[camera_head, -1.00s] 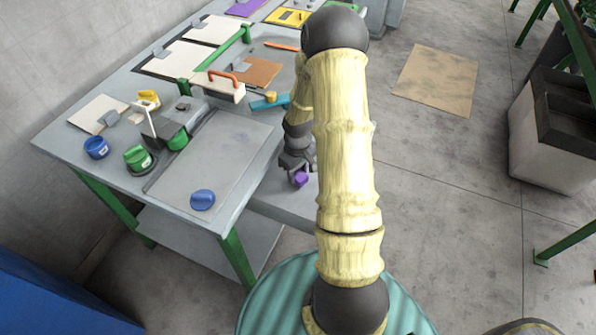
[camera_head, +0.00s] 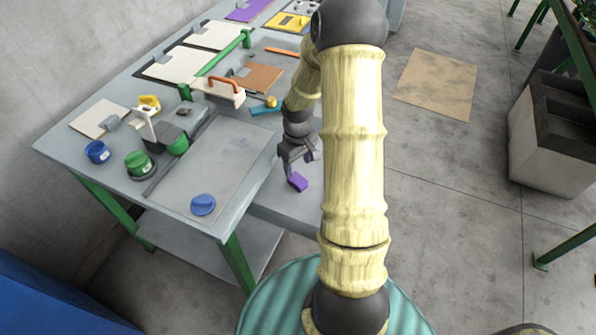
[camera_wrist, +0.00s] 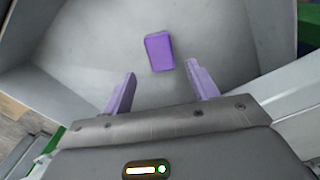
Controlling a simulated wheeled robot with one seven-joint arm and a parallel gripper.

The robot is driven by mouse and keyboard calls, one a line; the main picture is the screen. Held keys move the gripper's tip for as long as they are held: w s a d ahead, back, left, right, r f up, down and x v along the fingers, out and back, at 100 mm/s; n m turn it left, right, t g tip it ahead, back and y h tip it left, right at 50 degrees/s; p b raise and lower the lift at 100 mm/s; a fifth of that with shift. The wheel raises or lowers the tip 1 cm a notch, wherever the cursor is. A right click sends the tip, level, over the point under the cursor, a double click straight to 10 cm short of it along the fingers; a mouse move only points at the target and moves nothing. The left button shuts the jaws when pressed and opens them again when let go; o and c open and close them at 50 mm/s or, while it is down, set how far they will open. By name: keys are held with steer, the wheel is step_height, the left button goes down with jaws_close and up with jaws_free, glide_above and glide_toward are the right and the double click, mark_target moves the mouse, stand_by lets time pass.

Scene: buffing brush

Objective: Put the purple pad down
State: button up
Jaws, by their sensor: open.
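In the wrist view the purple pad (camera_wrist: 159,51) lies flat on a light grey surface, slightly tilted in the picture. It lies beyond the fingertips, and neither finger touches it. My gripper (camera_wrist: 160,82) is open and empty, with its two fingers spread apart.
The grey work table (camera_head: 215,170) is to the left, with a blue round pad (camera_head: 203,204) near its front edge. A wooden block with an orange handle (camera_head: 220,88) is farther back. A grey bin (camera_head: 565,135) stands on the floor at right.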

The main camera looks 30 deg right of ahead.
mark_target(297, 180)
step_height(297, 180, up, 6)
steer(key=shift+f, duration=0.25)
stand_by(0.4)
steer(key=s+a+r+m+t, duration=0.2)
steer(key=s+a+r+m, duration=0.1)
steer(key=s+a+r, duration=0.6)
steer(key=s+a, duration=0.3)
steer(key=a, duration=0.1)
steer(key=shift+s+a+t, duration=0.3)
steer(key=shift+a, duration=0.05)
